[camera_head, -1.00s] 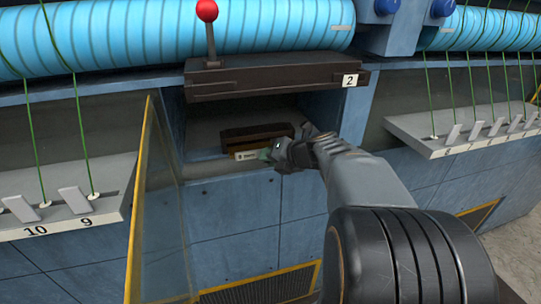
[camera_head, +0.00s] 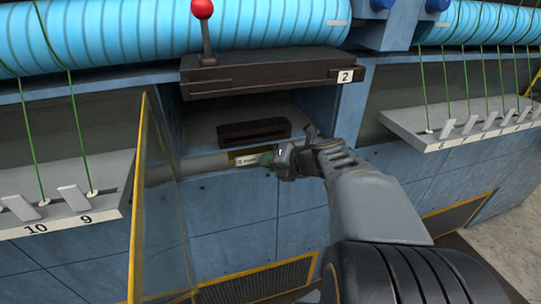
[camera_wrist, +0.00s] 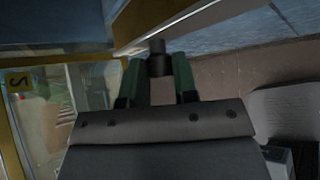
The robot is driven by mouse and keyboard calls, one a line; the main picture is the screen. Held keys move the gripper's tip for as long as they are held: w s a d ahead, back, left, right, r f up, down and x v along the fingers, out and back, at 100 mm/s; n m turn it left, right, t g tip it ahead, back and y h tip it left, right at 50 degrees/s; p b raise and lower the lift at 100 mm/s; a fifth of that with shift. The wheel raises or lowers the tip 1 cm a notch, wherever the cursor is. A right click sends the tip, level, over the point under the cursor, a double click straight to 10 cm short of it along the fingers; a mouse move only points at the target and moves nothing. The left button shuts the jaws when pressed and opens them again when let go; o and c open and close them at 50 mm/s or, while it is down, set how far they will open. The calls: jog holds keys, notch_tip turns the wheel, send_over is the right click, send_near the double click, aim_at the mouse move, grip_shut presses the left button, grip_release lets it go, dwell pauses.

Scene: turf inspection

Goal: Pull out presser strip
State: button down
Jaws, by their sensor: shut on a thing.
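The presser strip (camera_head: 243,159) is a small tan piece with a pale printed label, in the head view at the front of the recess under the panel marked 2. It sits in front of and below a dark slotted block (camera_head: 254,131), with a gap between them in the picture. My gripper (camera_head: 269,158) is at the strip's right end, shut on it. In the wrist view the green fingers (camera_wrist: 158,82) close on both sides of a dark round knob (camera_wrist: 157,62). The strip's far end is hard to make out there.
A dark panel (camera_head: 270,75) with a red-knobbed lever (camera_head: 203,10) overhangs the recess. A yellow-edged clear door (camera_head: 160,210) stands open at the left. White shelves with green cords flank the recess, left (camera_head: 70,215) and right (camera_head: 465,125). Blue panels lie below.

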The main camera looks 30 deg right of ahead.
jog(key=s+p, duration=0.1)
jog(key=s, duration=0.1)
jog(key=s+a, duration=0.1)
jog(key=s, duration=0.2)
jog(key=shift+s+p, duration=0.1)
jog(key=shift+p, duration=0.3)
dwell(0.7)
